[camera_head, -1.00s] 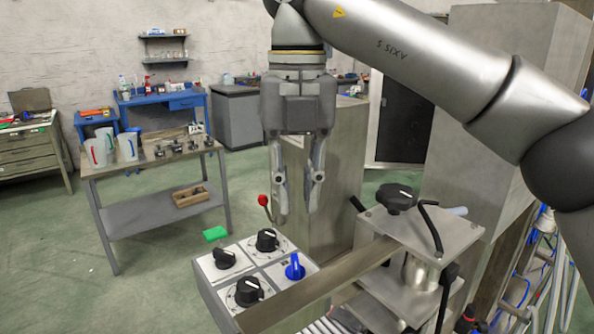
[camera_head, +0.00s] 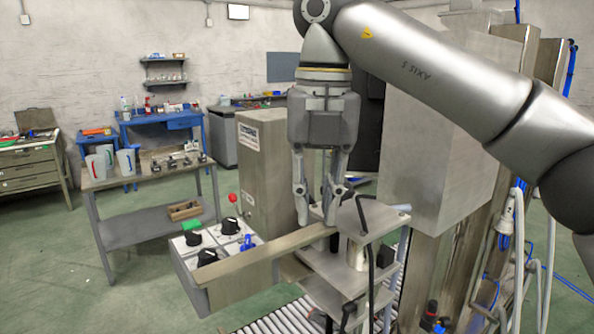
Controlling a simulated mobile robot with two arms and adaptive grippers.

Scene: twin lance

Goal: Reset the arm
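My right arm comes in from the right, and its grey gripper (camera_head: 317,212) points straight down in the head view. Its two fingers are apart, with a gap between them, and I see nothing held there. The fingertips overlap the metal machine plate (camera_head: 378,220) and the long metal bar (camera_head: 250,265) in the picture. I cannot tell whether they touch either. My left gripper is not in view.
A control box with black knobs (camera_head: 203,258), a blue knob (camera_head: 247,243) and a red-tipped lever (camera_head: 233,198) stands left of the gripper. Tall metal cabinets stand behind and right. A workbench (camera_head: 150,178) with jugs is further left. Green floor between is open.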

